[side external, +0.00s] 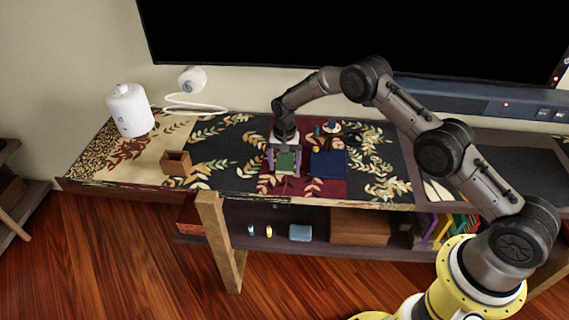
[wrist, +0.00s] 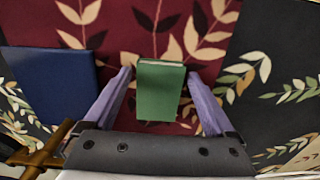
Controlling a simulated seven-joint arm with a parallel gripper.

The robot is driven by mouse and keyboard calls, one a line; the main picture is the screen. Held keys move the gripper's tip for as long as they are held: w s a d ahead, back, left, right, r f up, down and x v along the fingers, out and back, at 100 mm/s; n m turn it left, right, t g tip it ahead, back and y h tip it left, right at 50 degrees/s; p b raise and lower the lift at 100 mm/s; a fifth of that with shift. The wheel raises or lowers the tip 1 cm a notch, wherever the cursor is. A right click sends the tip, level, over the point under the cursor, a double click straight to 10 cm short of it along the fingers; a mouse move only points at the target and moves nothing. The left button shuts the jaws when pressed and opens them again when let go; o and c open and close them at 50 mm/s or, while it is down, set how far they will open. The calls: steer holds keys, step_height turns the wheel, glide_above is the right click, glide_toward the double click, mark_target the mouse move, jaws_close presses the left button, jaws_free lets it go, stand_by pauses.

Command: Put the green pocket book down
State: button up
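The green pocket book (side external: 286,163) is at the maroon part of the patterned cloth on the shelf top. In the wrist view the green book (wrist: 160,92) is in the middle, its pale page edge along the top. My gripper (side external: 285,158) points down over it; in the wrist view its purple fingers (wrist: 159,75) stand on either side of the book. A narrow strip of maroon cloth shows between each finger and the book, so the gripper looks open around it. The book appears to rest on the cloth, but its underside is hidden.
A dark blue book (side external: 328,164) lies just right of the green one. Small items (side external: 331,128) stand behind it. A brown wooden box (side external: 176,163) and a white canister (side external: 129,110) are at the left. A black screen (side external: 350,40) hangs behind. Cloth between the box and green book is clear.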

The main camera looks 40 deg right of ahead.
steer(key=shift+o, duration=0.4)
steer(key=shift+r, duration=0.15)
step_height(320, 180, up, 13)
step_height(320, 180, up, 13)
steer(key=n+t, duration=0.1)
steer(key=n, duration=0.1)
glide_above(285, 167)
steer(key=s, duration=0.6)
steer(key=s+r+n+t, duration=0.2)
steer(key=s+r, duration=0.8)
steer(key=s, duration=0.1)
steer(key=s+d+n+t, duration=0.1)
steer(key=s+n, duration=0.4)
steer(key=s, duration=2)
steer(key=shift+d+f+t, duration=0.2)
steer(key=shift+t, duration=0.6)
